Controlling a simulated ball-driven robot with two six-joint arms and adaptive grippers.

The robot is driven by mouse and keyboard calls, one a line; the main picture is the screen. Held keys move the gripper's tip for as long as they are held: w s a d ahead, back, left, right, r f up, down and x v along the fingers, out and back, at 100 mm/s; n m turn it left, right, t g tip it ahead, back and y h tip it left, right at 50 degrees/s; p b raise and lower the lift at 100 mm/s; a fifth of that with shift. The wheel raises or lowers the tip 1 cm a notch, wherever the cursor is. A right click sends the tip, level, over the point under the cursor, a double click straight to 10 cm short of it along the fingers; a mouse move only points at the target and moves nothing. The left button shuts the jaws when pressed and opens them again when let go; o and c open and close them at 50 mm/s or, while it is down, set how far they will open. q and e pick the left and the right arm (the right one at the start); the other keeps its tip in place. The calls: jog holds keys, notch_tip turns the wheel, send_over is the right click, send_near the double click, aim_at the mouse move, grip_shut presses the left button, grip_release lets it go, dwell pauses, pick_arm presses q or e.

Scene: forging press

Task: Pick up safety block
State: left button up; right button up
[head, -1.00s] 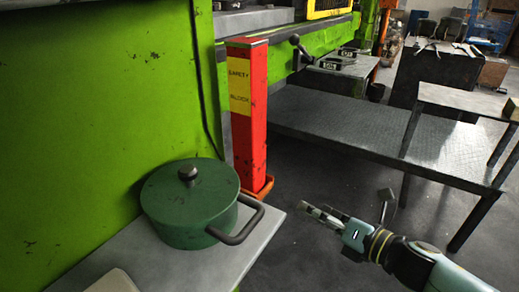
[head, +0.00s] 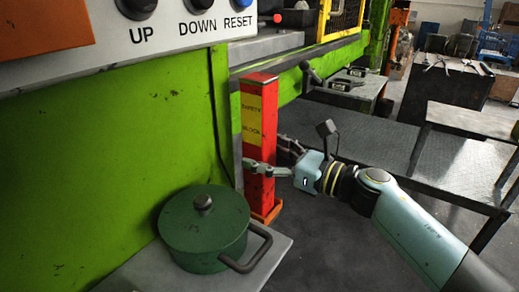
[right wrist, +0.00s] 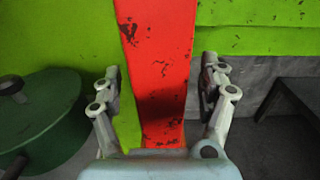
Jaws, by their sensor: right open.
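The safety block (head: 258,125) is a tall red post with a yellow label, standing upright on an orange base against the green press frame. My right gripper (head: 266,156) is at its middle height, with one finger across its front face and the other partly hidden behind it. In the right wrist view, the red block (right wrist: 160,70) stands between the two spread fingers of my open right gripper (right wrist: 163,90). A gap shows on each side, clearer on the left. My left gripper is not in view.
A green lidded pot (head: 204,230) sits on a grey shelf (head: 150,272) left of the block. A panel (head: 190,30) with UP, DOWN and RESET buttons is above. A metal platform (head: 370,140) lies behind my right arm.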

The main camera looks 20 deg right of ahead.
jog(key=shift+x, duration=0.8)
jog(key=shift+f, duration=0.1)
grip_shut()
